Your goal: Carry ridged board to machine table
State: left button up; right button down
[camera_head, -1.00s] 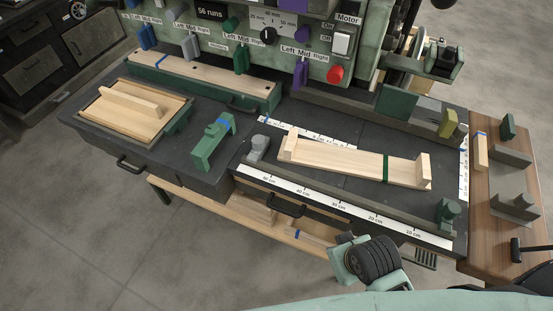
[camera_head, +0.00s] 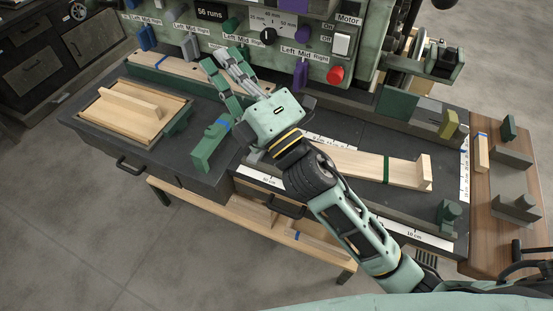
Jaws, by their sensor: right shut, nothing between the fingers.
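A pale wooden board with a raised bar along its top, which looks like the ridged board (camera_head: 130,103), lies in a dark green-edged holder on the left part of the machine table (camera_head: 205,180). My right gripper (camera_head: 226,64) is shut and empty. It is above the back of the table, in front of the levers, to the right of the ridged board and apart from it. My left gripper is not in view.
A green clamp-like block (camera_head: 211,145) stands between the ridged board and my right arm. The control panel (camera_head: 270,28) with levers and a red button rises behind. A wooden side table (camera_head: 490,215) with metal parts is at the right.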

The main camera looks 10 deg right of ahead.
jog(key=s+a+r+n+g+y, duration=0.1)
jog(key=s+a+n+g+y, duration=0.35)
jog(key=a+n+g, duration=0.5)
jog(key=s+a+r+n+g+y, duration=0.1)
jog(key=s+a+n+g+y, duration=0.4)
jog(key=n, duration=0.7)
jog(key=s+a+f+n+g+h, duration=0.2)
jog(key=s+f+n+g+h, duration=0.2)
jog(key=f+n+g+h, duration=0.55)
jog(key=w+d+f+n+t+h, duration=0.1)
jog(key=w+d+f+n+h, duration=0.2)
jog(key=d+f, duration=0.3)
jog(key=w+d+f+n+t+h, duration=0.2)
jog(key=w+d+f+n+h, duration=0.15)
jog(key=f, duration=0.35)
jog(key=w+d+t+h, duration=0.1)
jog(key=w+d+h, duration=0.2)
jog(key=d, duration=0.3)
jog(key=w+d+h, duration=0.2)
jog(key=d+h, duration=0.1)
jog(key=d, duration=0.4)
notch_tip(320, 180, down, 10)
jog(key=p, duration=0.2)
jog(key=shift+a+p, duration=0.1)
jog(key=shift+p, duration=0.3)
jog(key=shift+w+d+f+p, duration=0.15)
jog(key=shift+w+d+p, duration=0.6)
jog(key=shift+w+d, duration=0.4)
jog(key=shift+w+d+f, duration=0.1)
jog(key=shift+d, duration=0.35)
